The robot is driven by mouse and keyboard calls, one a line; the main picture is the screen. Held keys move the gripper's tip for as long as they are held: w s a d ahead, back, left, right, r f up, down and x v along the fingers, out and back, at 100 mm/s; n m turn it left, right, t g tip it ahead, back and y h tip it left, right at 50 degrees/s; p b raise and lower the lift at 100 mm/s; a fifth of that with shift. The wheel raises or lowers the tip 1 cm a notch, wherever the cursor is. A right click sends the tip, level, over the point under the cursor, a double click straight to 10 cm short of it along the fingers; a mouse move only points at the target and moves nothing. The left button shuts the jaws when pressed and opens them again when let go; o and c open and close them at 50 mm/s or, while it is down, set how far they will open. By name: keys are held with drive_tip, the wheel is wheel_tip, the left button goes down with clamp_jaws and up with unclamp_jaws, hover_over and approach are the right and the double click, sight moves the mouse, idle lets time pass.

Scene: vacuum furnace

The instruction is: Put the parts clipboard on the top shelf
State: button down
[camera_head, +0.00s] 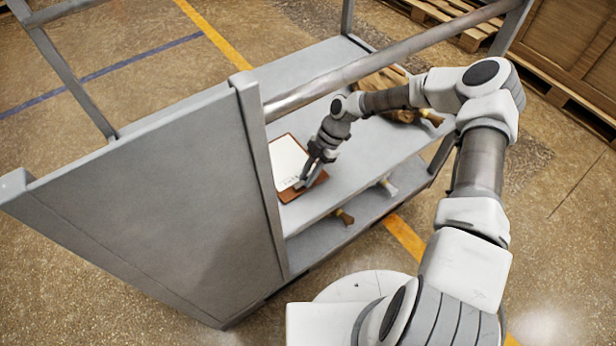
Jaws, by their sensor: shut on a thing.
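The parts clipboard (288,163) is a brown board with a white sheet on it. It is at the left part of the upper shelf (375,150) of a grey metal cart, close to the cart's solid end panel. My gripper (308,180) is shut on the clipboard's right side. The clipboard looks flat on or just above the shelf; I cannot tell whether it touches.
A brownish item (385,82) and a brush-like tool with a yellowish handle (432,118) lie at the shelf's right end. More such handles (345,217) show on the lower shelf (325,240). A metal rail (380,60) runs above the upper shelf. Pallets (460,25) stand behind.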

drive_tip(key=shift+f, duration=0.4)
drive_tip(key=c, duration=0.8)
unclamp_jaws()
drive_tip(key=shift+o, duration=0.2)
drive_tip(key=v, duration=0.4)
drive_tip(key=shift+w+d+r, duration=0.15)
drive_tip(key=shift+w+r, duration=0.05)
drive_tip(key=shift+r, duration=0.1)
drive_tip(key=w+d, duration=0.2)
drive_tip(key=d, duration=0.1)
drive_tip(key=w+d, duration=0.2)
drive_tip(key=d, duration=0.1)
drive_tip(key=w+d, duration=0.2)
drive_tip(key=d, duration=0.1)
drive_tip(key=shift+w+d+r, duration=0.1)
drive_tip(key=shift+w+d, duration=0.1)
drive_tip(key=shift+d, duration=0.2)
drive_tip(key=shift+w+d, duration=0.1)
drive_tip(key=shift+d, duration=0.05)
